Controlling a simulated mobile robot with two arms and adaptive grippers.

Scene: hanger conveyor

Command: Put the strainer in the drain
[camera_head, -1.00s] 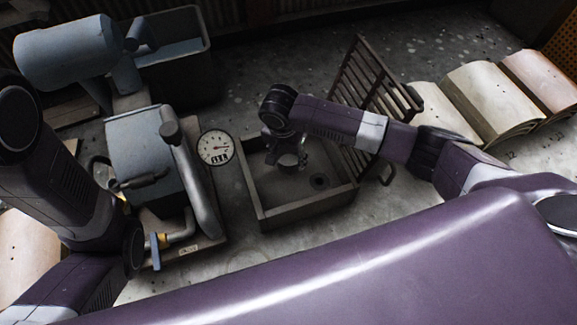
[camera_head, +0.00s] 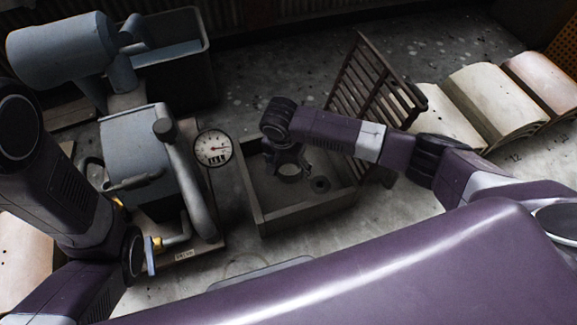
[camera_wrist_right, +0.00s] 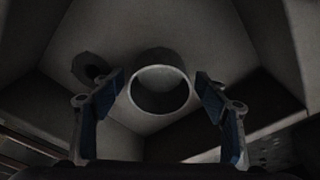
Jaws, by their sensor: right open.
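The strainer (camera_head: 289,172) is a small, grey, round cup-like piece inside the square grey sink basin (camera_head: 305,213). The drain (camera_head: 320,184) is a dark round hole in the basin floor, just right of the strainer and apart from it. My right gripper (camera_head: 287,163) is open over the basin, its fingers on either side of the strainer. In the right wrist view the strainer (camera_wrist_right: 158,88) lies between the open blue-padded fingertips (camera_wrist_right: 160,82), with visible gaps on both sides. The drain (camera_wrist_right: 90,68) shows there at upper left. My left gripper is out of view.
A round dial gauge (camera_head: 212,148) and a grey machine (camera_head: 135,150) with pipes stand left of the basin. A dark slatted rack (camera_head: 365,85) leans at its right rear. Open books (camera_head: 490,95) lie at far right.

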